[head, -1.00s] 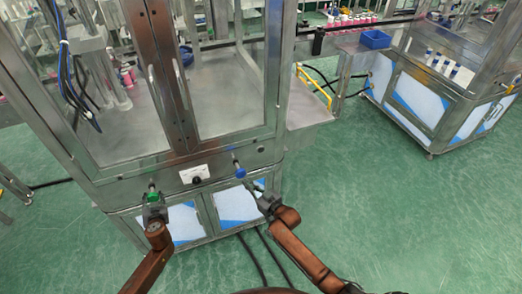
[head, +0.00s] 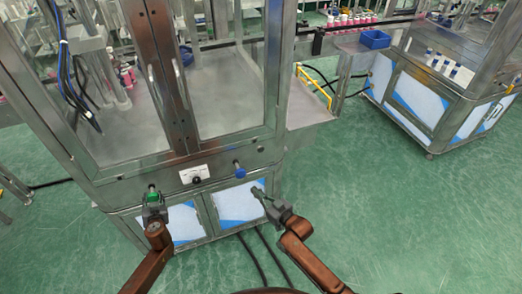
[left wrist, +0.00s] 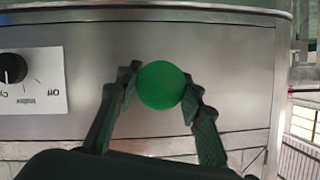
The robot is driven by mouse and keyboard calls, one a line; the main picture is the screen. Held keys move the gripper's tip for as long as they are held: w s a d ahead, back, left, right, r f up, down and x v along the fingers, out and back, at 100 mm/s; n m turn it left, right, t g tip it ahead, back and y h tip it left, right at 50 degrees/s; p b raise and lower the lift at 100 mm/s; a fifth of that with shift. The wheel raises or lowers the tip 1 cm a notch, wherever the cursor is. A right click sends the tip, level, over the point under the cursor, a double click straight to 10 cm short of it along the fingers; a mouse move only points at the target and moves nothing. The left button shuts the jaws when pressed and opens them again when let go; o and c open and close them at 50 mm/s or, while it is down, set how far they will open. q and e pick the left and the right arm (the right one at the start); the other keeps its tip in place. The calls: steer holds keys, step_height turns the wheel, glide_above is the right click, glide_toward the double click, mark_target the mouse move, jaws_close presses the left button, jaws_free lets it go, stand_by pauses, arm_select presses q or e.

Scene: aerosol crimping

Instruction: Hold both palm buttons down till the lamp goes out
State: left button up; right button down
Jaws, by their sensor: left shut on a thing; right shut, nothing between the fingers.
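The green palm button (head: 152,197) is on the left of the machine's front panel; it also shows as a round green cap in the left wrist view (left wrist: 161,86). My left gripper (head: 153,203) is shut around it, with a finger on each side of the cap in the left wrist view (left wrist: 161,95). The blue palm button (head: 239,170) sticks out of the panel further right, with nothing touching it. My right gripper (head: 257,191) is shut and empty, below and to the right of the blue button, apart from it. I cannot make out a lamp.
A black selector knob (head: 197,180) on a white label sits between the buttons; in the left wrist view the knob (left wrist: 12,69) has "Off" printed beside it. Glass doors (head: 225,95) rise above the panel. Green floor lies open to the right.

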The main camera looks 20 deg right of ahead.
arm_select(q)
steer(key=o, duration=1.2)
steer(key=shift+f, duration=0.1)
steer(key=shift+o, duration=0.2)
steer(key=shift+s+d, duration=0.1)
steer(key=shift+s, duration=0.35)
steer(key=v, duration=1.1)
steer(key=shift+r, duration=0.2)
